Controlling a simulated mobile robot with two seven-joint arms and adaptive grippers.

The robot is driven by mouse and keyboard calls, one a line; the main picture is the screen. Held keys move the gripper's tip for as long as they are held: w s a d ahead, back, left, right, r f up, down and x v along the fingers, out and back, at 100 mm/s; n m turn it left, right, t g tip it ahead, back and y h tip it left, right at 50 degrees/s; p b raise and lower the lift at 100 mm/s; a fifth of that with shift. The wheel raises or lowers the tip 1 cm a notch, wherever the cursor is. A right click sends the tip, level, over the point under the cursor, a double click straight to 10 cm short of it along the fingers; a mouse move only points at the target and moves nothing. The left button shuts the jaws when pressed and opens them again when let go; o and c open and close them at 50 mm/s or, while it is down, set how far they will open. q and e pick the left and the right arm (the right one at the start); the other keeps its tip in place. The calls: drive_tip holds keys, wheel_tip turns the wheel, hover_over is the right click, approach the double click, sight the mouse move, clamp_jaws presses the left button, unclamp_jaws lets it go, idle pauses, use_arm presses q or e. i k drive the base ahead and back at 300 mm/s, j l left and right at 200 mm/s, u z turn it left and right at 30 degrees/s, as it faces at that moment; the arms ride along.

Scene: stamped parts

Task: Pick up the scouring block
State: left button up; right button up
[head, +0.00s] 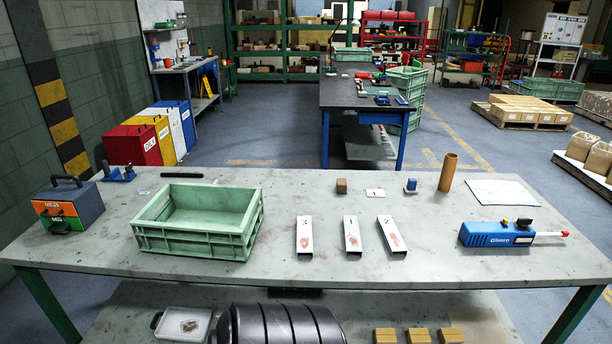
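A small brown block (341,186), which looks like the scouring block, sits on the grey worktable (290,273) toward its back edge, right of centre. Neither of my grippers shows in the head view.
Three metal channel pieces with reddish marks (352,235) lie in front of the block. A green crate (193,243) stands to the left. A blue-and-grey item (411,185), brown tube (448,172) and blue tool (495,236) are to the right.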

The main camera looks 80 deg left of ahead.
sight(342, 182)
drive_tip(key=u, duration=2.2)
